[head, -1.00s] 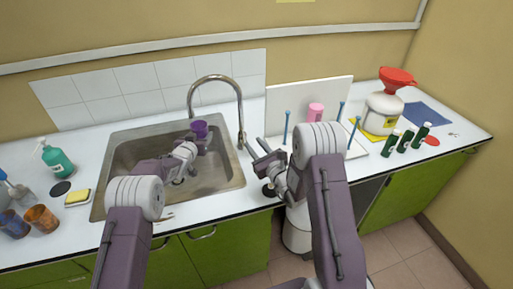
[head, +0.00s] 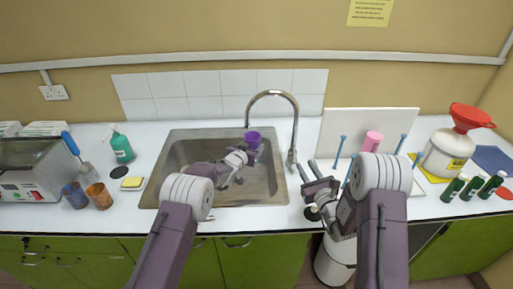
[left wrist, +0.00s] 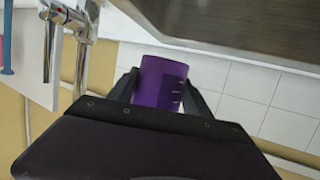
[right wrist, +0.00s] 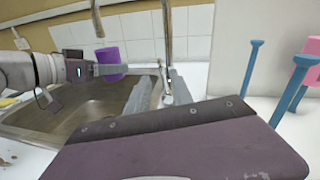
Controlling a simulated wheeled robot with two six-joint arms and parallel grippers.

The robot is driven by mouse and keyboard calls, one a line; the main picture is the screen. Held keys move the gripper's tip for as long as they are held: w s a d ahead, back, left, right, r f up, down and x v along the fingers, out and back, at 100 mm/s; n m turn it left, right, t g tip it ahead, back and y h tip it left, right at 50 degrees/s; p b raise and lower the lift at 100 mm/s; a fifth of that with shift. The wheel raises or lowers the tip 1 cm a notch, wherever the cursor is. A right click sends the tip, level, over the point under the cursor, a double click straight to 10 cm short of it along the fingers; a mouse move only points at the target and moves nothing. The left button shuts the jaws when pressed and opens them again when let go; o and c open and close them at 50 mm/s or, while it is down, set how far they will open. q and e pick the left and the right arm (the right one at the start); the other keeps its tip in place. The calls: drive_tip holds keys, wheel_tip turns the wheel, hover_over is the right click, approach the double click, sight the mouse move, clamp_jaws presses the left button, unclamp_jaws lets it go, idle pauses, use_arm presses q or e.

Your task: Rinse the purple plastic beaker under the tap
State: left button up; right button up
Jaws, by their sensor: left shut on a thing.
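The purple plastic beaker (head: 253,139) is held over the sink (head: 186,180), just below the end of the curved metal tap (head: 295,125). My left gripper (head: 251,151) is shut on the beaker; in the left wrist view the beaker (left wrist: 158,84) sits between its fingers. The beaker also shows in the right wrist view (right wrist: 108,58), looking roughly upright. No water stream is visible. My right gripper (head: 318,174) is open and empty, right of the sink near the tap base; its spread fingers show in the right wrist view (right wrist: 158,92).
A drying rack (head: 363,120) with blue pegs and a pink beaker (head: 372,141) stands right of the tap. Further right are a white jug with a red funnel (head: 447,150) and green bottles (head: 472,188). Left are a sponge (head: 132,183), a green bottle (head: 121,148) and two coloured beakers (head: 99,195).

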sight(294, 156)
clamp_jaws()
drive_tip(key=a+m+g+y, duration=0.2)
drive_tip(key=a+m+y, duration=0.2)
drive_tip(key=m, duration=0.7)
drive_tip(key=w+d+f+m+y, duration=0.1)
drive_tip(key=w+m, duration=0.2)
drive_tip(key=w, duration=0.6)
drive_tip(key=shift+w+f+g, duration=0.15)
drive_tip(key=shift+f+g, duration=0.1)
drive_tip(key=shift+g, duration=0.05)
